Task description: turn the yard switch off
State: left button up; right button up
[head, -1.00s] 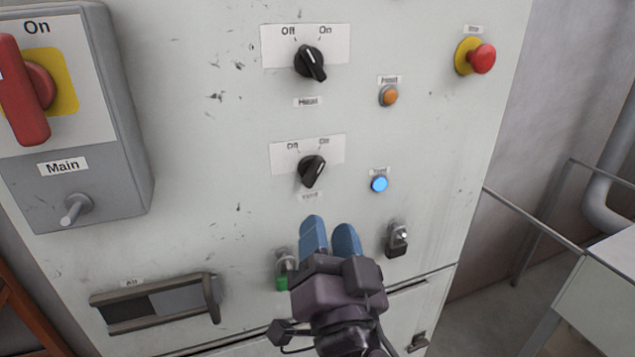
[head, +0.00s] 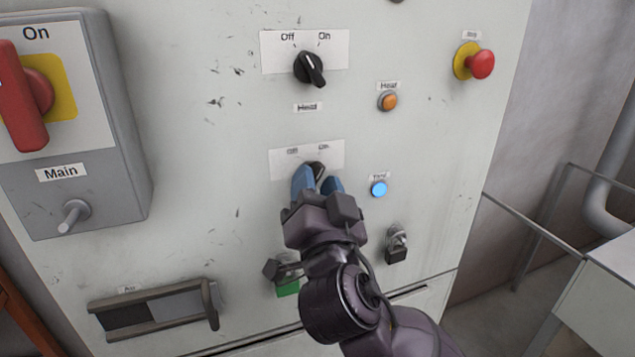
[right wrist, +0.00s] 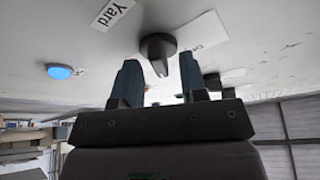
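The yard switch is a black rotary knob (head: 317,168) below a white plate (head: 290,160) marked Off and On, on the light panel. It shows in the right wrist view as a dark knob (right wrist: 157,50) beside a "Yard" label (right wrist: 113,14). My right gripper (head: 317,183) is at the knob, its two blue fingers on either side of the knob's lower part. In the right wrist view the fingers (right wrist: 160,84) are apart, with the knob's pointed end between their tips and gaps at its sides. My left gripper is not in view.
A similar Off/On knob (head: 309,68) sits above. A blue lamp (head: 379,189) and orange lamp (head: 387,101) are to the right, with a red stop button (head: 480,64) farther up. A padlock (head: 396,246) hangs below right. The red main handle (head: 22,98) is left.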

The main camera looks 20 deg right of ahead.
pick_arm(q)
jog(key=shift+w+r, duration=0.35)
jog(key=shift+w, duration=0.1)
pick_arm(e)
grip_shut()
